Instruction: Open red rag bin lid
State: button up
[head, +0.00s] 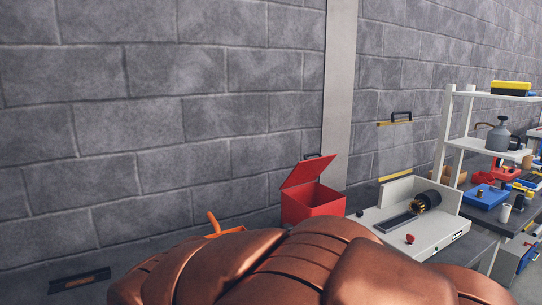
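The red rag bin (313,208) stands on a dark surface against the grey block wall, right of the middle in the head view. Part of the red inside shows. Large copper-coloured arm links of mine fill the bottom of the view and cover the area in front of the bin.
A white machine (425,228) with a dark cylinder (427,201) sits right of the bin. A white shelf rack (476,146) stands further right with a grey can (498,136).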

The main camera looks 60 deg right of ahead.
aim_at(307, 171)
jog(key=u, duration=2.1)
jog(key=k, duration=0.9)
jog(key=z, duration=1.95)
